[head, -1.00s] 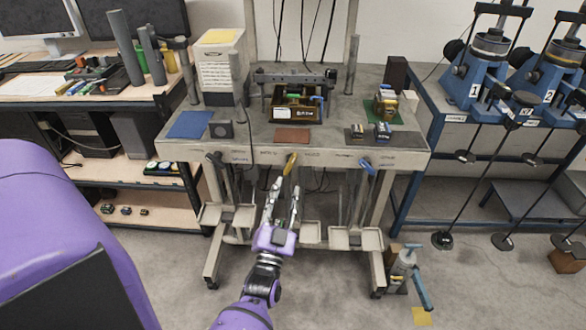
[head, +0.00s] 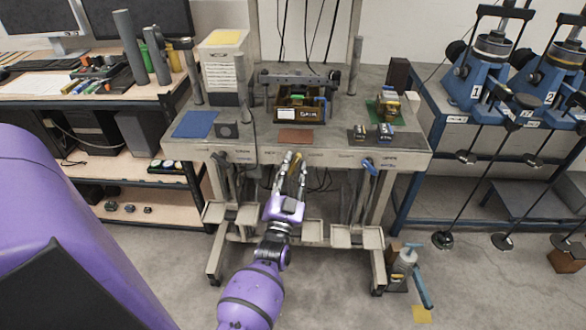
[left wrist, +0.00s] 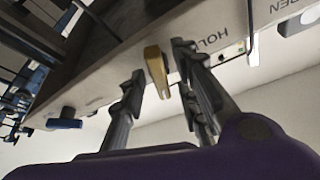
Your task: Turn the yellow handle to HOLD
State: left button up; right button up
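The yellow handle (head: 296,166) is on the front edge of the grey bench, partly hidden by my fingers in the head view. In the left wrist view the yellow handle (left wrist: 156,70) shows between the fingers. My left gripper (head: 293,168) is open, with fingers on either side of the handle; in the left wrist view (left wrist: 160,78) gaps show beside the handle and I cannot make out contact. The HOLD label (left wrist: 210,40) is on the panel right of the handle there, its last letter hidden by a finger. My right gripper is not in view.
A blue handle (head: 369,167) is on the same bench front, further right. The bench top (head: 340,140) carries a brown mat (head: 295,136), a labelled box (head: 297,110) and small parts. Pedal-like trays (head: 312,232) hang below. Blue machines (head: 486,75) stand at the right.

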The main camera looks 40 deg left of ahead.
pick_arm(q)
jog(key=c, duration=0.5)
grip_shut()
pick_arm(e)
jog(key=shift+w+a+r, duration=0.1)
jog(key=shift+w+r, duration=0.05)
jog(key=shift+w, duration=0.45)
